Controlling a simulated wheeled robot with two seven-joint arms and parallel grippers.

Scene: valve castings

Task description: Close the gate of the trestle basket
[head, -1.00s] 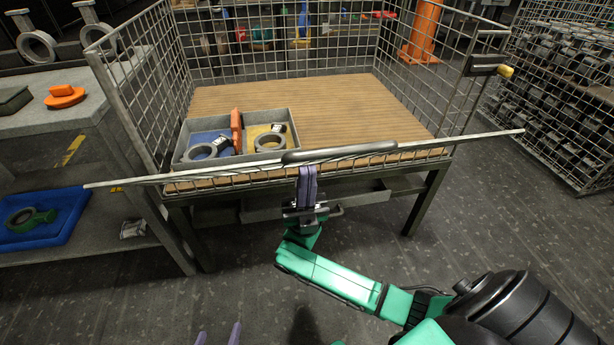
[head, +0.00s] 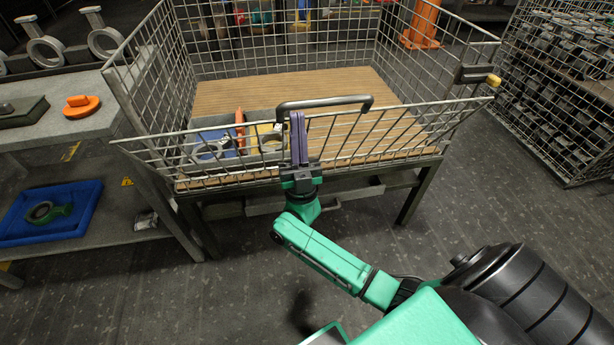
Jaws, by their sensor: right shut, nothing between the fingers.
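The trestle basket (head: 447,60) is a wire-mesh cage on a legged stand with a ribbed wooden floor. Its front gate (head: 420,104) is a mesh panel hinged along the lower front edge. It is part way up and leans outward, its top rail apart from the side walls' front edges. A dark bar handle (head: 322,103) is on the top rail. A latch with a yellow knob (head: 494,80) is on the right side wall. My right gripper (head: 299,113) is shut and empty, its purple fingers upright against the gate's outer face just below the handle. My left gripper is out of view.
A grey tray (head: 192,152) with ring castings and an orange divider stands inside the basket behind the gate. A grey bench (head: 60,130) with a blue tray (head: 85,215) is close on the left. A mesh bin of castings (head: 565,90) stands at right. The front floor is clear.

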